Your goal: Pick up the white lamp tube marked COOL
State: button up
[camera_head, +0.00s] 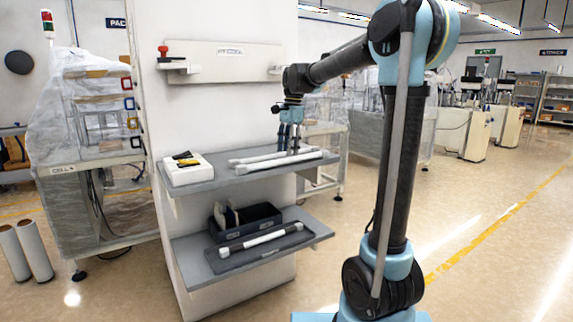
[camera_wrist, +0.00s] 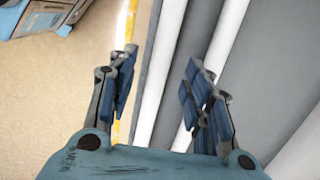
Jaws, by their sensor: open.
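Two white tubes lie side by side on the upper grey shelf (camera_head: 215,178): a front tube (camera_head: 262,165) and a back tube (camera_head: 250,158). I cannot read a COOL mark on either. My gripper (camera_head: 290,138) points down over their right part. In the wrist view my gripper (camera_wrist: 160,65) is open and empty, its blue-padded fingers apart. One white tube (camera_wrist: 160,72) runs between the fingers. A second white tube (camera_wrist: 226,38) passes beside and partly behind the right finger. Contact with either tube cannot be told.
A white tray (camera_head: 188,174) with yellow and black items sits at the shelf's left. A white wall (camera_head: 215,110) stands behind; open floor lies right.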

aim_at(286, 161)
jog(key=shift+a+f, duration=0.2)
jog(key=shift+f, duration=1.9)
grip_shut()
